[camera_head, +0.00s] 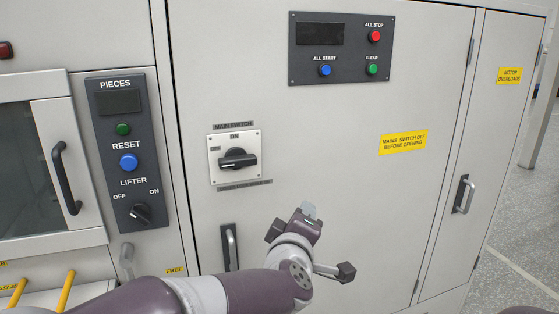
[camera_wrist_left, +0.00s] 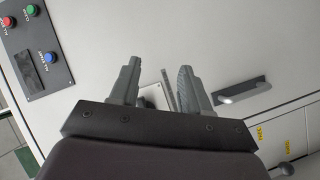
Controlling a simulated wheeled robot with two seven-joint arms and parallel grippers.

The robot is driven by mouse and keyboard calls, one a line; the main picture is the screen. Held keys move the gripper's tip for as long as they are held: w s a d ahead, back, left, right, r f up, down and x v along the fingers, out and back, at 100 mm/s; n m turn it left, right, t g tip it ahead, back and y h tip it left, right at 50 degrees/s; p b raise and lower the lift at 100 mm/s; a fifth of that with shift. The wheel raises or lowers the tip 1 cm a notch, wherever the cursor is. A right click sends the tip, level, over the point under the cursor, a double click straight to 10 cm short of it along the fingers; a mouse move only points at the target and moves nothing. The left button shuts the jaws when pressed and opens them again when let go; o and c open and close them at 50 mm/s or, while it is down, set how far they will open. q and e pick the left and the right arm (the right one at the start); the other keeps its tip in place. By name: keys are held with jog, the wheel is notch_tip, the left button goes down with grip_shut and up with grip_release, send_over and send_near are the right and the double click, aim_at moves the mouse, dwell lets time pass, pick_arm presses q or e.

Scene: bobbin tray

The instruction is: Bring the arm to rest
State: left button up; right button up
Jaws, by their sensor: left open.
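My left arm comes in from the bottom left in the head view. Its gripper (camera_head: 309,212) is raised in front of the grey cabinet, to the right of and below the main switch (camera_head: 235,158). In the left wrist view the two grey fingers of the left gripper (camera_wrist_left: 157,75) stand apart with nothing held between them. Part of a light plate and a dark strip shows behind the gap. The main switch has a black knob lying nearly level on a white plate. My right gripper is not in view.
A button panel (camera_head: 339,49) is higher on the cabinet. The pieces and lifter panel (camera_head: 127,152) is at the left. A door handle (camera_head: 230,247) is close left of the gripper; another handle (camera_head: 463,195) is at the right. Yellow rods (camera_head: 66,290) are at the lower left.

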pick_arm(q)
jog(key=s+a+f+m+g+h+p, duration=0.2)
jog(key=s+f+m+g, duration=0.55)
jog(key=f+m, duration=0.4)
jog(key=s+a+f+g+y+p, duration=0.2)
jog(key=s+a+f+g, duration=0.1)
jog(key=s+a, duration=0.4)
jog(key=s+a+f+g+y+p, duration=0.2)
jog(key=s+a+f+g, duration=0.2)
jog(key=s+a, duration=0.3)
jog(key=a, duration=0.2)
jog(key=shift+a+f, duration=0.3)
jog(key=shift+a, duration=0.1)
